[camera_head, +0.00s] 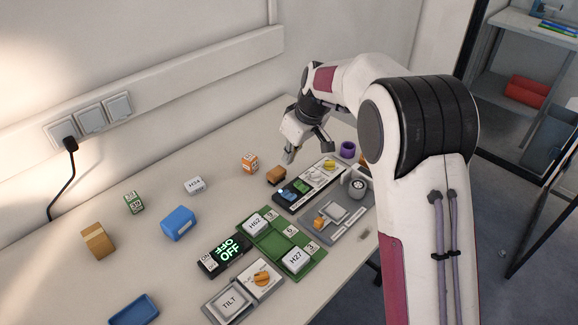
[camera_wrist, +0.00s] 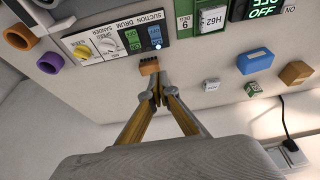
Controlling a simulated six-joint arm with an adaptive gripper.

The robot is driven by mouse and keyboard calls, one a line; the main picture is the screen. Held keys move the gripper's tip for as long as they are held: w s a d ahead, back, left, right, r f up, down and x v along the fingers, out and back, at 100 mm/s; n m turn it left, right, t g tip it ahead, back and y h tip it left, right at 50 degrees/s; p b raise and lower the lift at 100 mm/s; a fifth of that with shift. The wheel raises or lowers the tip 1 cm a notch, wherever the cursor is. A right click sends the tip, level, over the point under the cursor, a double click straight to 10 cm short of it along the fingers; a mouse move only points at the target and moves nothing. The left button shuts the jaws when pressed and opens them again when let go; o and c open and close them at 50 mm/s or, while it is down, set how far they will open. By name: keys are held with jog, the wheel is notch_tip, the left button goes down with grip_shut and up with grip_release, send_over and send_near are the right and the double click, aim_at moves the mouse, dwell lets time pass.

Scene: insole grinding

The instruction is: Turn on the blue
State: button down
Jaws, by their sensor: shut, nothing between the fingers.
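The control panel (camera_head: 323,173) lies on the table, with a blue switch (camera_head: 284,192) beside a green switch (camera_head: 300,186). In the wrist view, the blue switch (camera_wrist: 154,32) is under the SUCTION label and the green switch (camera_wrist: 132,40) is under DRUM. A small bright light shows by the blue switch. Further along the panel are a white dial (camera_wrist: 107,47) and a yellow dial (camera_wrist: 82,51). My gripper (camera_wrist: 157,90) is shut and empty, apart from the switches. In the head view it hangs above the table, behind the panel.
A brown block (camera_head: 276,175) lies between my gripper and the panel; it also shows in the wrist view (camera_wrist: 149,66). An orange cube (camera_head: 250,163) stands nearby. A green tray (camera_head: 273,238) and a grey fixture (camera_head: 346,228) sit in front. A purple ring (camera_head: 348,149) is at the right.

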jog(key=shift+r, duration=0.9)
jog(key=shift+m, duration=0.3)
jog(key=s+d+f+m+g+h, duration=0.1)
jog(key=s+d+f+m, duration=0.15)
jog(key=s, duration=0.45)
jog(key=s+d+r+m+t, duration=0.1)
jog(key=s+d+r, duration=0.3)
jog(key=s, duration=0.7)
jog(key=s+d+r+m+t+h, duration=0.1)
jog(key=s+d+r+m, duration=0.2)
jog(key=s, duration=0.8)
jog(key=s+d+r+m+t+h, duration=0.1)
jog(key=s+d+r, duration=0.5)
jog(key=s, duration=0.6)
jog(key=shift+d+m+t, duration=0.3)
jog(key=shift+d+m, duration=0.1)
jog(key=shift+m, duration=0.05)
